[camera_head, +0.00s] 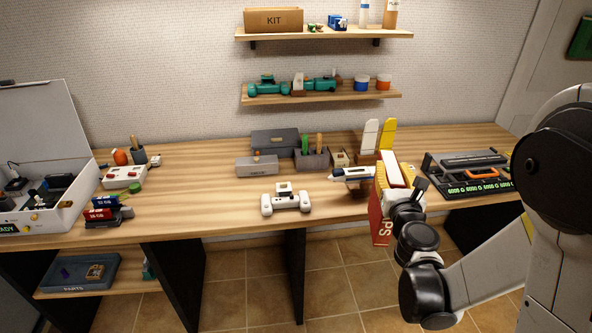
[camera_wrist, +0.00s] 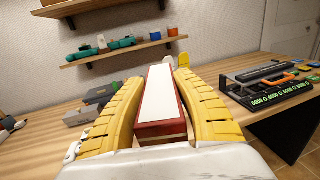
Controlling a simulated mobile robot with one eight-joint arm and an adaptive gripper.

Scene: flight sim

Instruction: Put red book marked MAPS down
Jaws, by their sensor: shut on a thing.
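The red book marked MAPS (camera_head: 381,215) hangs upright in my gripper (camera_head: 396,178) at the front edge of the workbench. Part of its lettering shows in the head view; my arm hides the rest. In the wrist view the red book (camera_wrist: 160,108) shows its pale page edge between the yellow fingers of my gripper (camera_wrist: 160,100). The fingers are shut on it, one on each side. In the head view the book reaches below the level of the tabletop, in front of the bench.
Upright white and yellow pieces (camera_head: 370,136) stand behind the book. Bare wood lies left of the white device.

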